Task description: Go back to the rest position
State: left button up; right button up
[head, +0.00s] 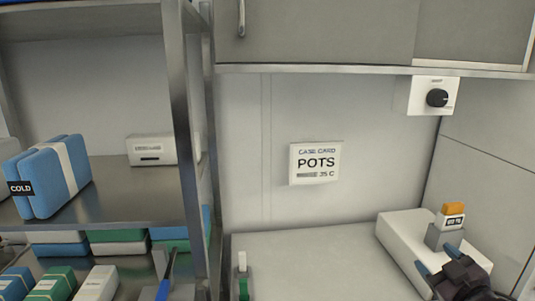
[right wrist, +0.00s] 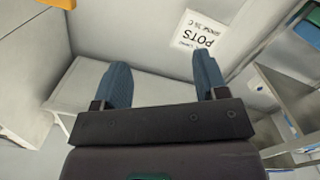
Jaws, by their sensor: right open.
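My right gripper (head: 446,264) is at the bottom right of the head view, in front of a white block on the counter. Its two blue fingers stand apart. In the right wrist view the same gripper (right wrist: 162,75) is open, with nothing between its fingers. A small grey holder with an orange-topped label (head: 453,216) is just behind the gripper in the head view; I cannot tell whether they touch. My left gripper does not show clearly in either view.
A white counter (head: 300,262) lies ahead, with a white block (head: 403,238) at its right. A POTS card (head: 315,163) hangs on the wall under a cabinet (head: 320,30). A metal shelf (head: 115,190) at left holds a blue COLD pack (head: 45,178). A dial box (head: 432,97) hangs at right.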

jog(key=s+a+f+m+g, duration=0.2)
jog(key=s+a+f, duration=0.3)
jog(key=s+f, duration=0.5)
jog(key=s+a+f+m+g+h, duration=0.1)
jog(key=s+a+f+m+g, duration=0.2)
jog(key=f, duration=1.4)
jog(key=s+a, duration=0.3)
jog(key=s, duration=0.4)
jog(key=shift+s+g, duration=0.2)
jog(key=shift+g, duration=0.1)
